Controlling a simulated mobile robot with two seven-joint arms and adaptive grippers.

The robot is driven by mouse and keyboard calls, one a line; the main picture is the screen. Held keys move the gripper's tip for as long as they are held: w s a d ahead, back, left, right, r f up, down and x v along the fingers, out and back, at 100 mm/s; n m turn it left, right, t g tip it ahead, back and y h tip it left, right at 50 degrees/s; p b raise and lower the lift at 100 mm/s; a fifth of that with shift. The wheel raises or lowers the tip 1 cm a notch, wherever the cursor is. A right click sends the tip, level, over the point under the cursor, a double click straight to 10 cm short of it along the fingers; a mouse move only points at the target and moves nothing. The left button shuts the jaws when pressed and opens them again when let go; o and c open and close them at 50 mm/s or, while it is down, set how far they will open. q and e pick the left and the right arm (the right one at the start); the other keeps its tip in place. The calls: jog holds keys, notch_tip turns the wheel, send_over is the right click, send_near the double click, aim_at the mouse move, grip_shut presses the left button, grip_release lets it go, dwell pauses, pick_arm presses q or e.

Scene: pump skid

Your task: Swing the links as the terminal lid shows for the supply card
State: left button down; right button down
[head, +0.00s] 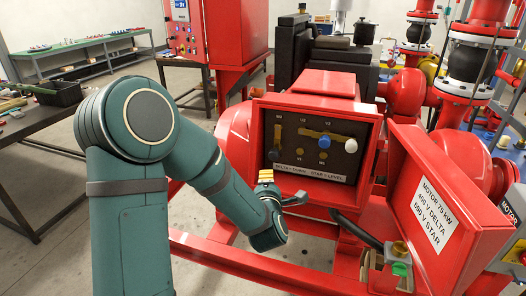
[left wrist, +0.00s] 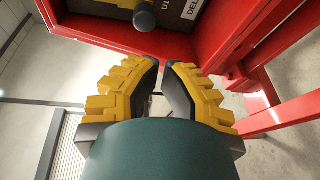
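The open red terminal box (head: 264,131) has a dark panel with brass links. A link on the left (head: 277,136) hangs down to a dark knob (head: 273,154), which also shows in the left wrist view (left wrist: 145,17). A brass link (head: 312,133) lies about level further right. A blue knob (head: 324,143) and a white knob (head: 351,146) stand there; which link carries each is unclear. The lid (head: 408,185) reads "MOTOR 75 kW, 400 V DELTA, 690 V STAR". My left gripper (left wrist: 162,68) is empty, with a narrow gap between its fingers, below the box's lower left. My right gripper is out of view.
A strip (head: 311,173) under the panel reads "DELTA = DOWN, STAR = LEVEL". The open lid stands close on the right. Red skid rails (head: 225,253) run below. A dark table (head: 35,118) stands left, a green bench (head: 80,47) behind. No supply card is clearly readable.

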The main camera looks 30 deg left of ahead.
aim_at(275, 143)
pick_arm(q)
jog(key=shift+s+a+r+n+y, duration=0.1)
jog(key=shift+a+r+n+y, duration=0.3)
jog(key=shift+r, duration=0.15)
jog(key=shift+s+a+r+n+y, duration=0.1)
jog(key=shift+a+r+n+y, duration=0.25)
jog(key=shift+r, duration=0.2)
jog(key=shift+d, duration=0.1)
jog(key=x, duration=1)
jog(key=shift+w+d, duration=0.1)
jog(key=shift+f, duration=0.1)
